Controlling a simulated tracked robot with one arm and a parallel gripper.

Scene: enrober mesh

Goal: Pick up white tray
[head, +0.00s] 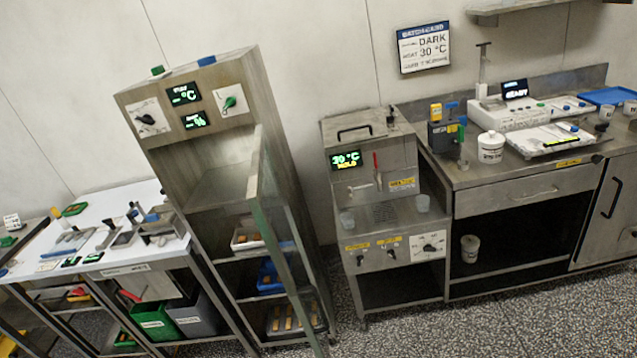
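A white tray (241,248) sits on the upper shelf inside the tall steel cabinet (190,165), with a small orange-brown item in it. The cabinet's glass door (266,215) stands open toward me, and its edge passes in front of the right part of the shelves. Another white, flat tray-like item (520,143) lies on the steel counter at the right, with small things on it. My gripper is not in view.
A blue tray (268,278) and a dark tray (290,322) with yellowish bars are on lower shelves. A steel machine (370,160) stands right of the cabinet, and a white-topped bench (100,205) left. Speckled floor (480,325) in front is clear.

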